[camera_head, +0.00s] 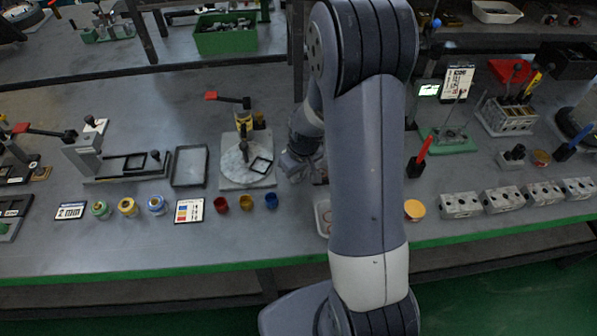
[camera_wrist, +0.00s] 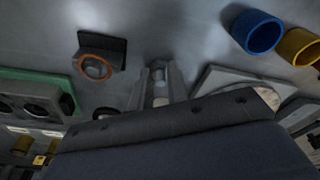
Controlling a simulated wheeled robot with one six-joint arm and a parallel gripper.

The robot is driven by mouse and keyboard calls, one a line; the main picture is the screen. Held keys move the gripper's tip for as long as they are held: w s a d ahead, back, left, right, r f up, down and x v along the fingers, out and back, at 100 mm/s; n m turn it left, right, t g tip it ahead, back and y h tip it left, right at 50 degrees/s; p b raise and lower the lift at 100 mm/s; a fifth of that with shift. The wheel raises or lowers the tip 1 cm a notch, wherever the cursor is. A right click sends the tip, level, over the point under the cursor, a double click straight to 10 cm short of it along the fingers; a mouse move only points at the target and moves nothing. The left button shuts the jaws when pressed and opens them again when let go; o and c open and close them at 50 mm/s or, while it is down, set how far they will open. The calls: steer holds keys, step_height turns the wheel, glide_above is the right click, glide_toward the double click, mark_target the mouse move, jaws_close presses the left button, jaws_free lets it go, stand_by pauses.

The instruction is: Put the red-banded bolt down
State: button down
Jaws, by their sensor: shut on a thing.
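My gripper (camera_wrist: 158,88) points at the grey bench top in the wrist view. It is shut on a small grey cylindrical piece (camera_wrist: 158,70), which I take to be the bolt; no red band can be made out on it. In the head view my gripper (camera_head: 300,166) is over the bench, right of the round-disc fixture (camera_head: 236,178), and my arm hides part of the area. A red cup (camera_head: 220,203), a yellow cup (camera_head: 246,202) and a blue cup (camera_head: 271,201) stand in a row left of and nearer than my gripper. The blue cup also shows in the wrist view (camera_wrist: 256,31).
A dark block with an orange ring (camera_wrist: 95,67) sits beside my gripper in the wrist view. A colour card (camera_head: 189,210) lies left of the cups. An empty grey tray (camera_head: 188,166) is behind it. Several valve blocks (camera_head: 461,205) line the right front.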

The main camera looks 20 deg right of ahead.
steer(key=shift+f, duration=0.2)
steer(key=c, duration=1.4)
jaws_free()
steer(key=shift+r, duration=0.1)
steer(key=shift+o, duration=0.2)
steer(key=shift+r, duration=0.1)
